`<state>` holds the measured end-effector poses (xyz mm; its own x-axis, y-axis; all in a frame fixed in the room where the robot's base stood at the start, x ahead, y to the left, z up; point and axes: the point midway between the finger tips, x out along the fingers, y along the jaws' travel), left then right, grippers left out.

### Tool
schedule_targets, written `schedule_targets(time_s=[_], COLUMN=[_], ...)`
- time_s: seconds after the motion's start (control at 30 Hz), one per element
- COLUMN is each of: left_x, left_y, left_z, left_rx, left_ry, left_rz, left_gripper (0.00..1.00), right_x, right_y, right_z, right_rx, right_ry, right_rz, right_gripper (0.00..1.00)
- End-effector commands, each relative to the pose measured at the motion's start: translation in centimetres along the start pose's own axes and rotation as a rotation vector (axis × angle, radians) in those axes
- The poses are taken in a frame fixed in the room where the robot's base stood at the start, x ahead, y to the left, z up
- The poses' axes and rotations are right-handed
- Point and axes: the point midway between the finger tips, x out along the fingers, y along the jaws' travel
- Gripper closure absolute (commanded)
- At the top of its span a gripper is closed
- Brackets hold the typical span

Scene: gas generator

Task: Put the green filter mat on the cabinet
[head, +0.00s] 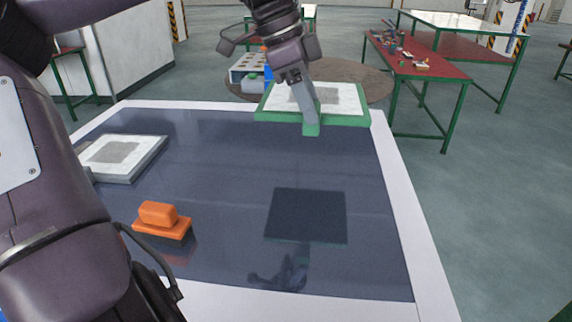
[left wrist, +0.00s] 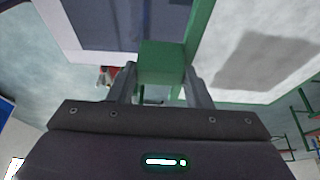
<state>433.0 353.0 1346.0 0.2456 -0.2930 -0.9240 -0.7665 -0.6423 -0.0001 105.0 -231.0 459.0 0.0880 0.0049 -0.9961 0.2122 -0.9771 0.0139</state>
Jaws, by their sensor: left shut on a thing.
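The green filter mat (head: 268,108) has a green frame around a pale panel with a grey square. It is held up over the far right part of the cabinet top (head: 220,180), with a dark square patch on the surface in front of it. My left gripper (head: 310,120) reaches down over the mat and is shut on its green tab. In the left wrist view the tab (left wrist: 162,62) sits between the two fingers, with the frame and pale panel to its right. The mat hides part of the cabinet's far edge. My right gripper is not in view.
A white-framed mat (head: 105,168) lies at the left of the cabinet top, and an orange block (head: 160,222) lies at the near left. The middle and right of the top are clear. A red-topped table (head: 430,70) stands beyond, at the right.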

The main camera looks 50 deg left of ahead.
Motion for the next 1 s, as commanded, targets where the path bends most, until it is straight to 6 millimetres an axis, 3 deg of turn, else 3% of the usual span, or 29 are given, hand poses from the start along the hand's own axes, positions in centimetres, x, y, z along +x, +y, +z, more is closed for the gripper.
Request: schedule_targets(time_s=[0.2, 0.4, 0.83, 1.0], left_x=[5.5, 9.1, 13.7, 14.2], left_y=[0.1, 0.1, 0.0, -0.1], left_z=[2.2, 3.7, 5.6, 5.8], left_rx=[0.001, 0.000, -0.001, 0.000], left_ry=[0.006, 0.005, 0.004, 0.003], left_rz=[0.004, 0.000, -0.002, -0.004], left_gripper=[0.86, 0.86, 0.86, 0.86], right_x=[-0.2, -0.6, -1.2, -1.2], right_y=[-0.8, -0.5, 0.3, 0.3], right_z=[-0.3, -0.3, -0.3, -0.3], right_rx=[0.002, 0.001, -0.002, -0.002], right_ry=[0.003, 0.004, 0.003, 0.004], right_rz=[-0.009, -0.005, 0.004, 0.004], right_gripper=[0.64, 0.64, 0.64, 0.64])
